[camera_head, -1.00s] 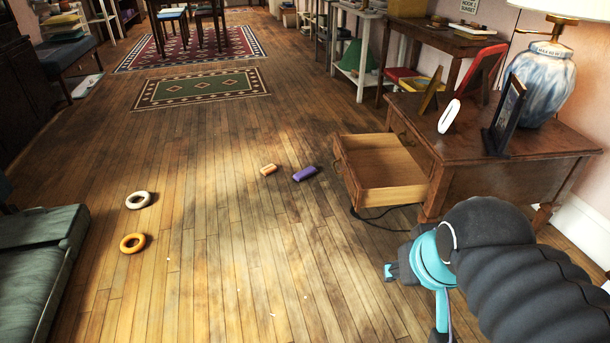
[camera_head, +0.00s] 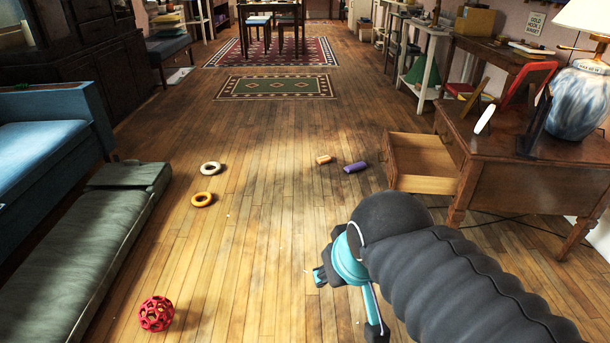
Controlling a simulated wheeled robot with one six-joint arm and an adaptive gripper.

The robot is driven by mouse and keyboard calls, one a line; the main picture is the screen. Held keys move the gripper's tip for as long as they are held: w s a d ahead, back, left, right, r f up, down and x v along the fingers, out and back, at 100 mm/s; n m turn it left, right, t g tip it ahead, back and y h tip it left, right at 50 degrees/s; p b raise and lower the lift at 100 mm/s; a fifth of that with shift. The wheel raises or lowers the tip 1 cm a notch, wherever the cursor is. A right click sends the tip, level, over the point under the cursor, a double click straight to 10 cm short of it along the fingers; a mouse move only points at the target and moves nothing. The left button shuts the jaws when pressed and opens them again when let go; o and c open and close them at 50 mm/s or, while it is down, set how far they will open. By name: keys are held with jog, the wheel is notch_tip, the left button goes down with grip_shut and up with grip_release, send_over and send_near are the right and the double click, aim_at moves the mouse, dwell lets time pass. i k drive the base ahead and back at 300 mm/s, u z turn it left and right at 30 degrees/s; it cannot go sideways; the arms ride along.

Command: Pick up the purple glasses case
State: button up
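The purple glasses case (camera_head: 355,167) lies flat on the wooden floor, just left of an open drawer. A small orange-tan object (camera_head: 323,160) lies close to its left, apart from it. My gripper (camera_head: 318,277) is low in the view, nearer to me than the case and well apart from it. Only part of the gripper shows beside my dark ribbed arm, and its fingers are too hidden to tell whether they are open.
An open drawer (camera_head: 423,160) juts from the wooden side table (camera_head: 515,170) at right. A white ring (camera_head: 211,168), an orange ring (camera_head: 202,199) and a red ball (camera_head: 156,313) lie on the floor at left. A grey-green cushion (camera_head: 75,240) lies beside the blue sofa (camera_head: 50,140). The middle floor is clear.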

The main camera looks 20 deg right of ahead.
aim_at(357, 166)
jog(key=u, duration=0.2)
jog(key=i, duration=1)
jog(key=z, duration=0.7)
jog(key=i, duration=1.45)
jog(key=z, duration=1.35)
jog(key=i, duration=0.4)
jog(key=z, duration=0.3)
